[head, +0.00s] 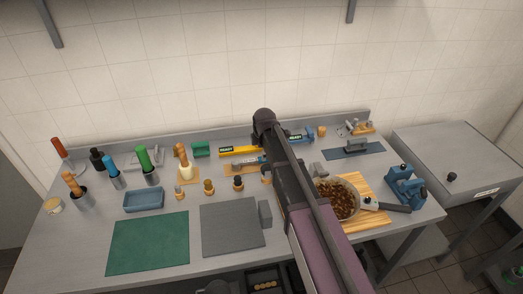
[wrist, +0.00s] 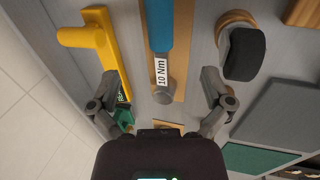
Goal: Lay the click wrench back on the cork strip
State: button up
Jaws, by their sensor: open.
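The click wrench (wrist: 160,25) has a blue handle, a white "10 Nm" label and a rounded grey end. In the wrist view it lies lengthwise over the cork strip (wrist: 184,60), close to the strip's left edge; whether it rests flat is unclear. My gripper (wrist: 163,103) is open, with one finger on each side of the wrench's grey end and a gap on both sides. In the head view the cork strip (head: 236,170) shows left of my arm, which hides part of that area. I cannot make out my fingers there.
A yellow tool (wrist: 100,40) lies left of the wrench in the wrist view. A black-topped wooden knob (wrist: 243,53) stands to its right. The grey mat (head: 232,228) and green mat (head: 150,243) are bare apart from a grey block at the grey mat's edge. A pan (head: 338,199) sits right.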

jog(key=shift+p+v, duration=0.85)
jog(key=shift+v, duration=0.2)
jog(key=s+d+m+g, duration=0.1)
jog(key=s+d+m, duration=0.6)
jog(key=s, duration=0.1)
jog(key=s+d+m+g, duration=0.1)
jog(key=s+d+m, duration=0.6)
jog(key=d, duration=0.1)
jog(key=s+d+m+g, duration=0.1)
jog(key=s+d+m, duration=0.6)
jog(key=s, duration=0.1)
jog(key=shift+s+d+f+h, duration=0.3)
jog(key=shift+s+h, duration=0.05)
jog(key=shift+h, duration=0.05)
